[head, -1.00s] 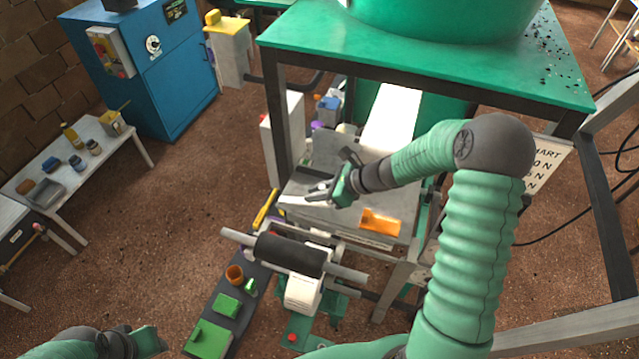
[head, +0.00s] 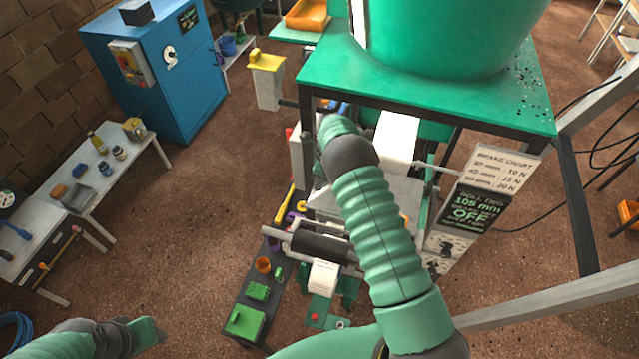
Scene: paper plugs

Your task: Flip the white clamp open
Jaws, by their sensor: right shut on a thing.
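I cannot make out the white clamp; my right arm covers much of the machine. The machine's grey plate (head: 326,202) shows left of that arm, with a white paper strip (head: 396,138) behind it. My right forearm (head: 338,124) bends away beyond the dark elbow, toward the far left part of the machine. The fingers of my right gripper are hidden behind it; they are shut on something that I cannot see. My left gripper (head: 146,333) is low at the left edge, far from the machine, its fingers not clear.
A dark roller (head: 318,246) with a paper roll (head: 323,278) is at the machine's front. A dark bench (head: 262,315) holds green blocks and an orange cup (head: 263,265). A green table (head: 430,95) stands behind, a sign (head: 480,205) at right.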

